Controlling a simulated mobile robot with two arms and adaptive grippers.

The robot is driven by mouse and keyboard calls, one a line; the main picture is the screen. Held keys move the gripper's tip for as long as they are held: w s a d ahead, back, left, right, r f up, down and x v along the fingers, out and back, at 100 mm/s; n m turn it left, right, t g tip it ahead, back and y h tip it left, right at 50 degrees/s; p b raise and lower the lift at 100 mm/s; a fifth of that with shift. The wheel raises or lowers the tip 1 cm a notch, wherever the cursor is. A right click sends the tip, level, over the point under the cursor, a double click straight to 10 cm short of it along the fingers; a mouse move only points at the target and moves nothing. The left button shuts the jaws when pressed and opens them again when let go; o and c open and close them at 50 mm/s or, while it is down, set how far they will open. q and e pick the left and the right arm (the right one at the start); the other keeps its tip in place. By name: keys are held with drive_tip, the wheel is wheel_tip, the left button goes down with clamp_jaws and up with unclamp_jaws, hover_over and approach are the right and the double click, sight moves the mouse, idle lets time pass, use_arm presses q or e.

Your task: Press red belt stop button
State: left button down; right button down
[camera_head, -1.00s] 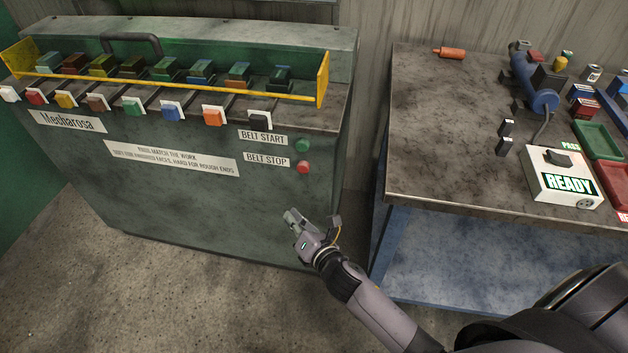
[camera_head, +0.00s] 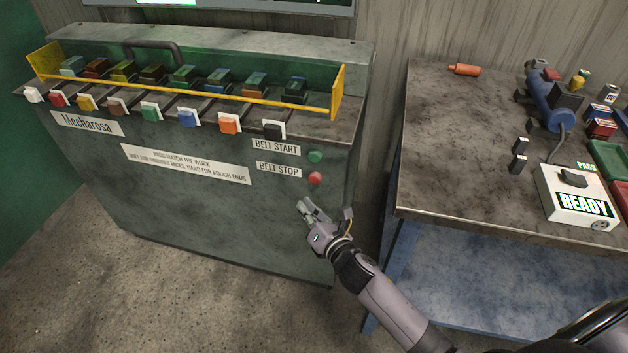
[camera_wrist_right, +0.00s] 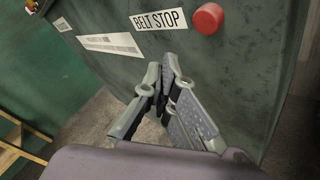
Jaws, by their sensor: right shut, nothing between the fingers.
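The red belt stop button (camera_head: 315,178) sits on the front of the dark green machine, right of the BELT STOP label (camera_head: 278,170). In the right wrist view the red button (camera_wrist_right: 208,18) is at the top, right of the same label (camera_wrist_right: 159,19). My right gripper (camera_head: 305,204) is shut and empty, just below and left of the button in the head view. Its closed fingertips (camera_wrist_right: 170,62) are below the button in the wrist view and appear apart from it. My left gripper is in neither view.
The green belt start button (camera_head: 315,156) is just above the red one. Colored buttons, such as an orange one (camera_head: 229,123), line the machine's top front edge. A workbench (camera_head: 450,130) with a READY box (camera_head: 578,195) stands at the right, past a narrow gap.

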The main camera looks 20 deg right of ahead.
drive_tip(key=shift+w+d, duration=0.7)
drive_tip(key=shift+w, duration=0.3)
drive_tip(key=shift+w+d, duration=0.65)
drive_tip(key=shift+w, duration=0.3)
drive_tip(key=shift+w+d, duration=0.25)
drive_tip(key=shift+w, duration=0.1)
drive_tip(key=shift+w+d, duration=0.25)
drive_tip(key=shift+w, duration=0.15)
idle(0.7)
drive_tip(key=shift+s+a, duration=0.55)
drive_tip(key=shift+s, duration=0.2)
drive_tip(key=shift+s, duration=0.1)
drive_tip(key=s+a, duration=0.1)
drive_tip(key=s, duration=0.1)
drive_tip(key=s+a, duration=0.1)
drive_tip(key=s, duration=0.1)
drive_tip(key=shift+a, duration=0.35)
